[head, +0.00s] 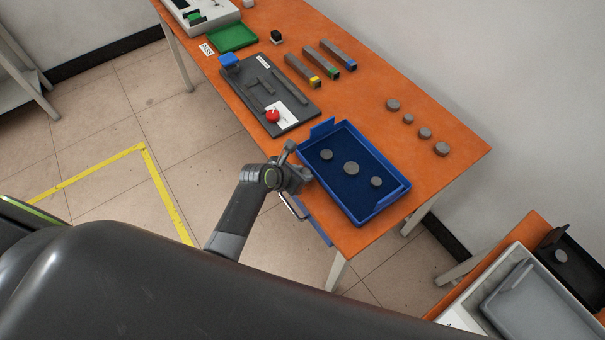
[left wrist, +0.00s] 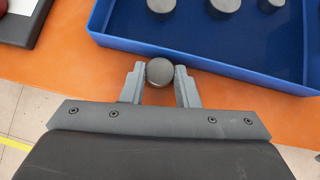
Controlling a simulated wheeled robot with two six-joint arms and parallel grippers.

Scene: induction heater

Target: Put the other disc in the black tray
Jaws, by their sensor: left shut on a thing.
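My left gripper (head: 302,178) is at the left edge of the blue tray (head: 392,200). In the left wrist view its fingers (left wrist: 160,86) are shut on a dark grey disc (left wrist: 159,71), held above the orange table just outside the tray wall. I cannot make out the held disc in the head view. The black tray (head: 578,279) is at the far lower right, on a second orange surface, with one grey disc (head: 560,256) in it. Three grey discs (head: 351,168) sit in the blue tray. My right gripper is not in view.
Several loose grey discs (head: 425,133) lie on the orange table (head: 455,177) right of the blue tray. A grey tray (head: 535,305) is beside the black tray. A dark fixture board with a red knob (head: 272,116) and several bars (head: 307,70) are farther back. Floor separates the two tables.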

